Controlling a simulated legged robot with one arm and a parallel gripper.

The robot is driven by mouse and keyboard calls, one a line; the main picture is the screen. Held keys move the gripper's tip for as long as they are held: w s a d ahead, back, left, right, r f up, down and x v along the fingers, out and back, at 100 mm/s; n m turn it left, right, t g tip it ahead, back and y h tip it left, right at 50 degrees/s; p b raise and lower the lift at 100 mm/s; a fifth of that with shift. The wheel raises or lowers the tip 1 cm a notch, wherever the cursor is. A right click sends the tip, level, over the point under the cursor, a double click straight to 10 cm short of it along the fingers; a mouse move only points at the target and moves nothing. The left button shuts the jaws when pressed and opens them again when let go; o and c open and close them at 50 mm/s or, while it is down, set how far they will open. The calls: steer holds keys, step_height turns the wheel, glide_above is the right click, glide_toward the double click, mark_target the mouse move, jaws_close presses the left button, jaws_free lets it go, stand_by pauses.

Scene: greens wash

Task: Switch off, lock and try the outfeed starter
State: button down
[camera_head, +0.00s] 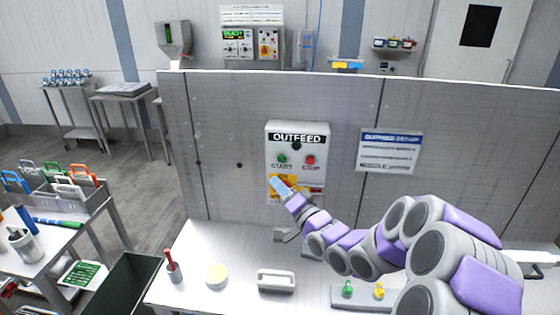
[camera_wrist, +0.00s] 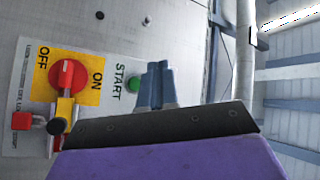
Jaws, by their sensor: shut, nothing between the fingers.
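The grey OUTFEED starter box (camera_head: 297,133) is on the metal panel, with a green START button (camera_head: 282,158) and a red STOP button (camera_head: 309,160). Its red rotary switch (camera_wrist: 67,75) on a yellow plate marked OFF and ON shows in the wrist view. A yellow bar (camera_wrist: 65,108), a black round piece (camera_wrist: 55,127) and a small red block (camera_wrist: 22,121) are beside the switch. Contact is unclear.
A sign (camera_head: 388,151) hangs right of the starter. A dark bin (camera_head: 122,285) stands left.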

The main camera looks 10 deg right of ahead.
mark_target(282, 159)
steer(key=w+d+p, duration=0.3)
steer(key=w+p, duration=0.1)
steer(key=w, duration=0.4)
steer(key=shift+w, duration=0.2)
stand_by(0.4)
steer(key=shift+w+r+p, duration=0.1)
steer(key=shift+p, duration=0.25)
stand_by(1.4)
steer(key=shift+w+p, duration=0.25)
steer(key=shift+p, duration=0.1)
